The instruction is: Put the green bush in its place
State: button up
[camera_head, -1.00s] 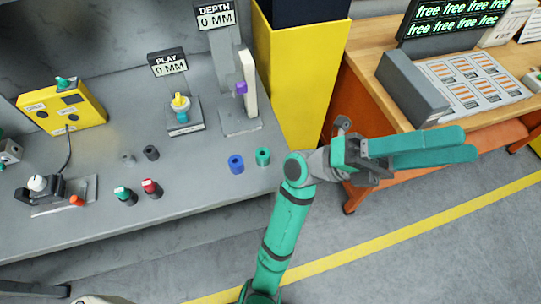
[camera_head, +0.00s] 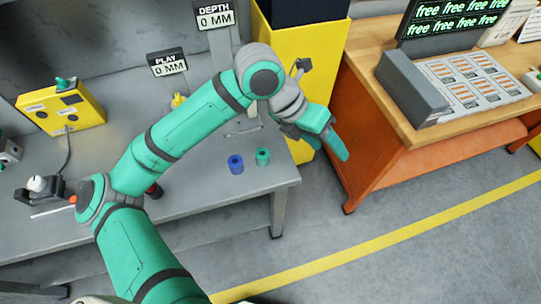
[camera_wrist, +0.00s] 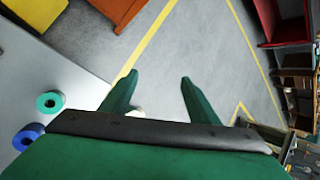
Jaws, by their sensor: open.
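The green bush (camera_head: 263,156) is a short teal-green ring with a dark hole. It stands upright on the grey workbench near its right end, just right of a similar blue bush (camera_head: 236,164). In the wrist view the green bush (camera_wrist: 50,102) is at the left edge, with the blue one (camera_wrist: 28,136) below it. My arm hides the depth gauge's lower part and the middle of the bench.
The yellow bin (camera_head: 305,45) stands behind the bench's right end. A wooden table (camera_head: 372,110) with an orange side is at the right. The play gauge display (camera_head: 168,63) stands at the back, and a yellow control box (camera_head: 62,107) at the left.

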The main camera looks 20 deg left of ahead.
jog(key=a+f+n+y, duration=0.25)
jog(key=a+y, duration=0.35)
jog(key=a, duration=1.1)
send_over(262, 153)
jog(key=s, duration=0.1)
jog(key=f, duration=0.2)
jog(key=a+f, duration=0.1)
jog(key=f, duration=0.1)
jog(key=shift+s+f, duration=0.1)
jog(key=shift+s, duration=0.05)
jog(key=f, duration=0.3)
jog(key=w+d+f, duration=0.1)
jog(key=f, duration=0.1)
jog(key=shift+f, duration=0.45)
jog(key=shift+s, duration=0.1)
jog(key=c, duration=1.2)
jog(key=shift+c, duration=0.5)
jog(key=shift+r, duration=0.15)
